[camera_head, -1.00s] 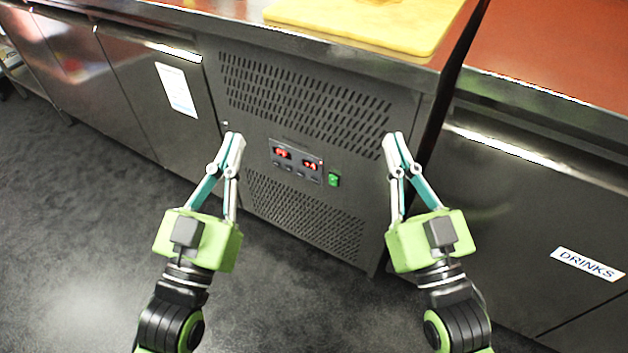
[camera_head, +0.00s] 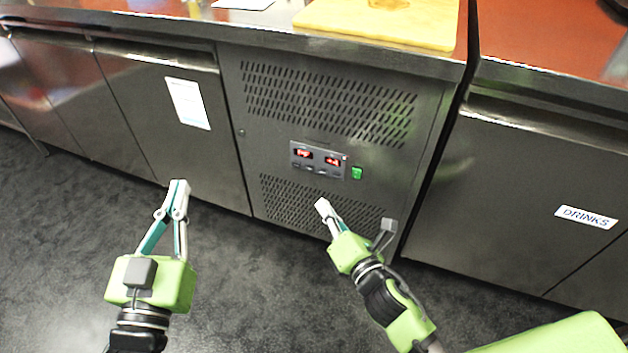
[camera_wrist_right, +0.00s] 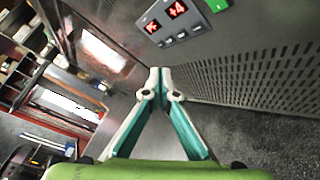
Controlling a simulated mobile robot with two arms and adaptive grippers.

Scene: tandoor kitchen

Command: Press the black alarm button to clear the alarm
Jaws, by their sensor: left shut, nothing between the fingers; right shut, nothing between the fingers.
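The control panel (camera_head: 318,160) with two red digital displays sits on the grey fridge front. A row of small buttons (camera_head: 315,169) runs under the displays; in the head view I cannot tell which one is the black alarm button. The right wrist view shows the panel (camera_wrist_right: 170,22) at the top, with dark buttons (camera_wrist_right: 181,35) below the digits. My right gripper (camera_head: 322,204) is shut and empty, below the panel and apart from it. In the right wrist view its fingertips (camera_wrist_right: 160,70) meet below the buttons. My left gripper (camera_head: 179,184) is shut and empty, left of the panel.
A green switch (camera_head: 357,173) is right of the panel. Vent slots (camera_head: 330,105) lie above and below it. The counter edge (camera_head: 340,48) overhangs, with a yellow board (camera_head: 380,25) on top. A drawer labelled DRINKS (camera_head: 586,217) is at right. The floor (camera_head: 60,250) in front is clear.

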